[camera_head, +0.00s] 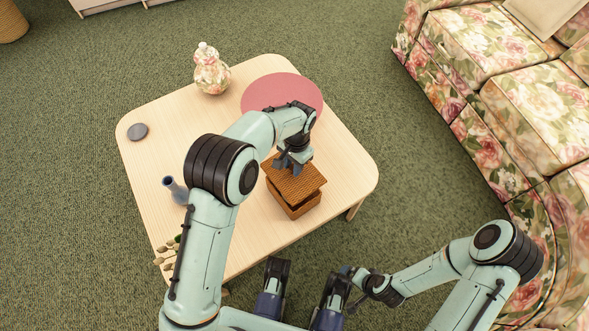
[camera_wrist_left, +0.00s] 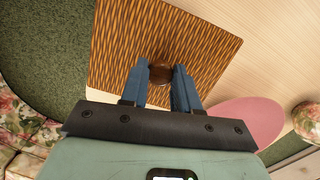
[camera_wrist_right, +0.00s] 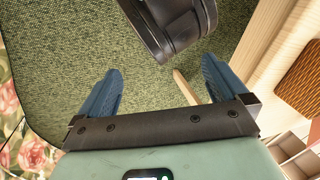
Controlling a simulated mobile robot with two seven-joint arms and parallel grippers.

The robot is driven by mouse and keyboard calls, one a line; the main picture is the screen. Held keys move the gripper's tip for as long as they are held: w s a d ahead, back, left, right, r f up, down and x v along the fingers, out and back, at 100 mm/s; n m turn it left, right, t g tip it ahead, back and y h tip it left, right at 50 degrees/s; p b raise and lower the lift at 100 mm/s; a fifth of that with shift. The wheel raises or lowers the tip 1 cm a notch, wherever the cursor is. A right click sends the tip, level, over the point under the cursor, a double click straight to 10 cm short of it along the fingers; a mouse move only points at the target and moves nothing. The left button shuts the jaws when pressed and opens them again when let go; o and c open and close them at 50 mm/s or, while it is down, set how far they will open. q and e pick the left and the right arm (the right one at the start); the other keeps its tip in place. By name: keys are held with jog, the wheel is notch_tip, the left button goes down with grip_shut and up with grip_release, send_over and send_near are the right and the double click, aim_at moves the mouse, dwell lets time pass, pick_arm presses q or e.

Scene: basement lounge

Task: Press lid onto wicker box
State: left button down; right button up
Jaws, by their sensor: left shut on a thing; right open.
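The square wicker lid (camera_head: 303,184) has a brown round knob (camera_wrist_left: 160,73). My left gripper (camera_head: 291,164) is shut on this knob, as the left wrist view (camera_wrist_left: 161,70) shows. The wicker box (camera_head: 300,208) stands on the table right below the lid. The lid covers most of the box and looks turned or offset against it, with a dark gap between them at the front. I cannot tell whether they touch. In the left wrist view the lid (camera_wrist_left: 120,45) hides the box. My right gripper (camera_wrist_right: 161,72) is open and empty, low beyond the table's near edge.
The light wooden table (camera_head: 155,150) also bears a pink round mat (camera_head: 270,92), a floral jar (camera_head: 211,75), a grey disc (camera_head: 138,131) and a blue-grey vase (camera_head: 174,188) with a leafy sprig (camera_head: 168,255). A floral sofa (camera_head: 490,110) stands at the right.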

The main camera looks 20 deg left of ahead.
pick_arm(q)
jog(key=shift+w+f, duration=0.1)
jog(key=shift+w, duration=0.05)
pick_arm(e)
jog(key=shift+w+f, duration=0.25)
jog(key=shift+f, duration=0.05)
jog(key=shift+s+r, duration=0.1)
jog(key=shift+s, duration=0.05)
pick_arm(q)
jog(key=shift+f, duration=0.2)
jog(key=shift+f+b, duration=0.35)
jog(key=shift+f, duration=0.4)
jog(key=shift+f+b, duration=1.1)
jog(key=shift+f, duration=1.3)
pick_arm(e)
jog(key=shift+t+h, duration=0.4)
jog(key=shift+t, duration=0.3)
jog(key=shift+w+d+f, duration=0.4)
jog(key=shift+w+f, duration=0.15)
jog(key=shift+w, duration=0.15)
jog(key=shift+w+d+f, duration=0.35)
jog(key=shift+w+f, duration=0.15)
jog(key=shift+w, duration=0.25)
jog(key=shift+w+d+f, duration=0.4)
jog(key=shift+w+f, duration=0.15)
jog(key=shift+w, duration=0.15)
pick_arm(q)
jog(key=shift+f, duration=0.9)
pick_arm(e)
jog(key=shift+f, duration=0.2)
